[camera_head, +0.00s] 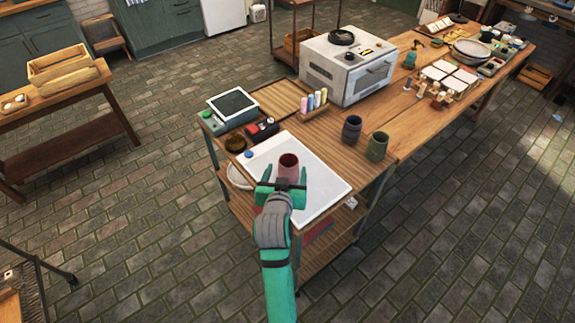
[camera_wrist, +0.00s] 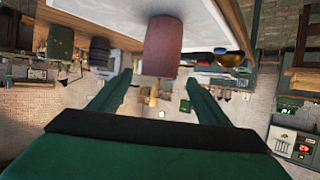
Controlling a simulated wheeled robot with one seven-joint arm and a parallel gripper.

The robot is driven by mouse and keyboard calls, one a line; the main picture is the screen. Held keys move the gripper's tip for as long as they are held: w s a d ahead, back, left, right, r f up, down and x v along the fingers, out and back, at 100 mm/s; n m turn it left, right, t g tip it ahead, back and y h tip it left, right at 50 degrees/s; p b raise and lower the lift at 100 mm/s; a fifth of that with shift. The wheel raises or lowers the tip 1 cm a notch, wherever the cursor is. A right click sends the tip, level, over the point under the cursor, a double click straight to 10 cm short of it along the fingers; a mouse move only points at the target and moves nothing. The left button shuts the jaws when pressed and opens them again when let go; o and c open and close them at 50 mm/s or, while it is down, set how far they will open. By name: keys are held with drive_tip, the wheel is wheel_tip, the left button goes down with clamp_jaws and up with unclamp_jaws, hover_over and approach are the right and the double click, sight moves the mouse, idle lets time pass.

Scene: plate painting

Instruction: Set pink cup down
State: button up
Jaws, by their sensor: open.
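The pink cup (camera_head: 288,170) stands upright on the white board (camera_head: 318,196) at the near end of the wooden table. In the wrist view, which is upside down, the pink cup (camera_wrist: 163,48) is ahead of the fingers, near the middle. My gripper (camera_head: 284,178) is open just on the near side of the cup. Its two green fingers (camera_wrist: 158,78) are spread wide with a gap between them. No grip on the cup shows. The cup's lower near side is hidden by my gripper in the head view.
A dark cup (camera_head: 351,130) and a green cup (camera_head: 377,147) stand right of the board. A scale (camera_head: 232,104), a brown bowl (camera_head: 235,143) and a row of colored bottles (camera_head: 314,101) lie behind it. A white oven (camera_head: 347,68) stands further back. The board's right part is clear.

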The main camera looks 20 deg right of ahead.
drive_tip(key=s+a+f+n+t+y, duration=0.1)
drive_tip(key=s+a+f+n+y, duration=0.1)
drive_tip(key=s+a+f, duration=0.6)
drive_tip(key=s+a+f+n+t+y, duration=0.1)
drive_tip(key=s+a, duration=0.4)
drive_tip(key=s, duration=0.7)
drive_tip(key=s+a+r+n+y, duration=0.1)
drive_tip(key=s+a, duration=0.1)
drive_tip(key=s, duration=0.8)
drive_tip(key=s+a+r+n+t+y, duration=0.1)
drive_tip(key=s+a+r, duration=0.1)
drive_tip(key=s, duration=0.8)
drive_tip(key=shift+y, duration=0.4)
drive_tip(key=shift+a, duration=0.1)
